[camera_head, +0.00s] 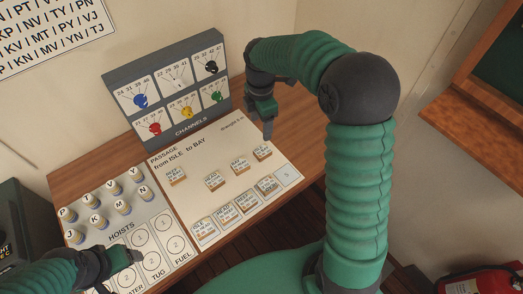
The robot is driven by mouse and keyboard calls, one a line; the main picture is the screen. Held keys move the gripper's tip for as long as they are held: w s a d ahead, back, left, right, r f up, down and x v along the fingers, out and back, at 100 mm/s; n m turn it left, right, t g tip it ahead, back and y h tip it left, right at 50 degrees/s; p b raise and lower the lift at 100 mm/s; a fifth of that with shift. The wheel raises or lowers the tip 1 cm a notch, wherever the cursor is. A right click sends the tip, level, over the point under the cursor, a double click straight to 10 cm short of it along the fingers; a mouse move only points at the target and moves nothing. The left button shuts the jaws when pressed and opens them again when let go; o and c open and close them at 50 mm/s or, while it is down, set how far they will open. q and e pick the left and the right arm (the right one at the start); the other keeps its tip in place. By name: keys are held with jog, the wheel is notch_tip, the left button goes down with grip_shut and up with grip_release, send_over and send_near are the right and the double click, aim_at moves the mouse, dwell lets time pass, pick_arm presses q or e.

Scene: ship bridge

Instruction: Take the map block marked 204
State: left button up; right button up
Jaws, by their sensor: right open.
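Several small map blocks with white printed tops and wooden sides stand on the white passage board (200,163). Four stand apart: one at the left (175,175), two in the middle (213,181) and (239,166), and one at the upper right (262,152). The others form a row along the front (224,213). Their print is too small for me to find 204. My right gripper (267,136) is open and empty, pointing down just above the upper right block. My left gripper (136,256) is over the hoists board at lower left; its jaws are unclear.
The channels panel (168,85) with coloured knobs stands behind the board. Several lettered pegs (98,208) stand on the hoists board (150,222) at the left. A red extinguisher (480,284) is at the lower right, off the desk.

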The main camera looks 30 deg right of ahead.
jog(key=d+n, duration=0.1)
jog(key=d, duration=0.1)
jog(key=n, duration=0.1)
send_over(263, 150)
jog(key=f, duration=1)
jog(key=shift+d+f, duration=0.15)
jog(key=shift+d, duration=0.1)
jog(key=f, duration=0.3)
jog(key=f+p, duration=0.1)
jog(key=shift+a+f, duration=0.4)
jog(key=shift+d+f, duration=0.1)
jog(key=shift+f, duration=0.35)
grip_shut()
jog(key=shift+r, duration=0.15)
